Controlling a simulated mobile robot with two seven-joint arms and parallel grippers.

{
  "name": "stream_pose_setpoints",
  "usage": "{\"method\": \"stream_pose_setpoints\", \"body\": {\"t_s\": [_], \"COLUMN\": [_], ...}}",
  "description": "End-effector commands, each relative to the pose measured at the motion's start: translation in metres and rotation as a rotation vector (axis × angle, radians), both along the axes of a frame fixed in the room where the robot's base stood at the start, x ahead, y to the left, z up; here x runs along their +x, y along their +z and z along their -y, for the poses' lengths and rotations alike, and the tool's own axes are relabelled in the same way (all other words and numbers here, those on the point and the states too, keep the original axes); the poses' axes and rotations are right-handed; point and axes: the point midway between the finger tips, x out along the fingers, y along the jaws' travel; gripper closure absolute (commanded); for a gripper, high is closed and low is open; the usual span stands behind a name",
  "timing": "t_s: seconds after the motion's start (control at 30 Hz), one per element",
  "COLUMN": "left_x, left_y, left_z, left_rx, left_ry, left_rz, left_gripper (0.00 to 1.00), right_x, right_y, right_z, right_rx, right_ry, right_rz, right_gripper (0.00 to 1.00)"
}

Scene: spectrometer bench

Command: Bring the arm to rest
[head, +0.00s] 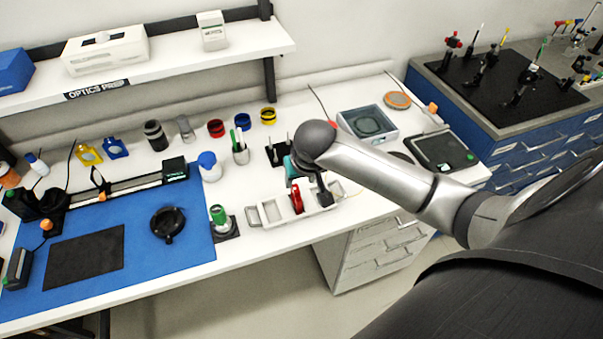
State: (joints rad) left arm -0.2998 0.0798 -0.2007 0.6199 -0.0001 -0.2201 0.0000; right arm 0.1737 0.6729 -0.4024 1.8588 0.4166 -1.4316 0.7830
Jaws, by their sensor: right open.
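My right arm (385,175) reaches in from the right over the white bench, bent down at its rounded dark wrist. My right gripper (310,192) points down over the pale slotted rack (270,214) on the front part of the bench. A dark finger shows at its right side, and the wrist hides part of the rest. It is open. A red piece (297,198) stands in the rack close to the fingers; I cannot tell whether they touch it. My left gripper is not in view.
A green-topped bottle (219,216) stands left of the rack. A pen cup (240,152) and a clear-lidded box (367,125) stand behind. A blue mat (140,245) with a black round mount (168,222) covers the left. A shelf (200,50) overhangs the back left.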

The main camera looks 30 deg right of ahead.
Motion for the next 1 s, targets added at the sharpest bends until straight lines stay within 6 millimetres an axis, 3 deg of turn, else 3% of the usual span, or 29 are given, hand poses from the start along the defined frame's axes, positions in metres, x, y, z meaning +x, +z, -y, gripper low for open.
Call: {"method": "stream_pose_setpoints", "body": {"t_s": [0.2,0.73,0.87,1.0], "left_x": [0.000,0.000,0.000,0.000], "left_y": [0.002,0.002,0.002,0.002], "left_z": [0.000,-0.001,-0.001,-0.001], "left_rx": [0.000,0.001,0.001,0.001], "left_ry": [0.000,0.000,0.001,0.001], "left_rz": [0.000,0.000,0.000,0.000], "left_gripper": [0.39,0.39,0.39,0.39], "right_x": [-0.006,-0.007,-0.021,-0.057], "right_y": [0.015,0.016,0.008,-0.005], "right_z": [-0.001,-0.003,-0.020,-0.058], "right_rx": [0.000,0.001,0.010,0.026], "right_ry": [-0.001,0.003,0.057,0.189], "right_rz": [0.001,-0.001,-0.012,-0.029], "right_gripper": [0.45,0.45,0.45,0.45]}}
